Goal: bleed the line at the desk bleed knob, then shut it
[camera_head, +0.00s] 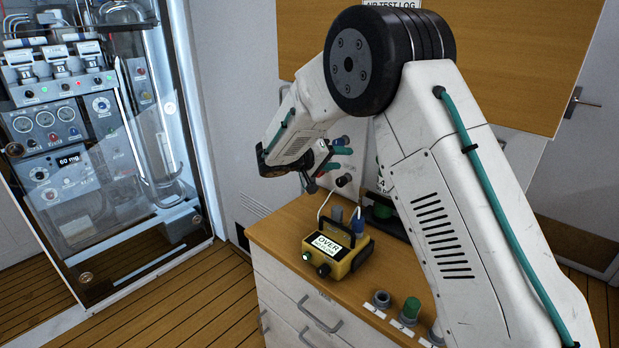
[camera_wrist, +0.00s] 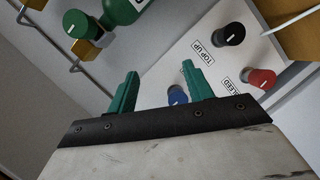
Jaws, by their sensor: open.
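A pale panel (camera_wrist: 180,62) carries knobs in the wrist view. The red knob (camera_wrist: 262,78) is beside a partly hidden label (camera_wrist: 236,84) that seems to read BLEED. A black knob (camera_wrist: 229,34) is beside the TOP UP label (camera_wrist: 203,53). A blue knob (camera_wrist: 176,96) shows between my fingers, partly covered by my gripper. My gripper (camera_wrist: 158,83) is open, its teal fingers apart and nothing visibly held. The red knob lies right of the right finger, apart from it. In the head view my gripper (camera_head: 330,163) is above the desk, near the wall.
A yellow meter (camera_head: 350,262) reading OVER stands on the wooden desk (camera_head: 283,232). A green cylinder (camera_wrist: 121,8) hangs near the panel. A glass cabinet (camera_head: 130,130) stands left.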

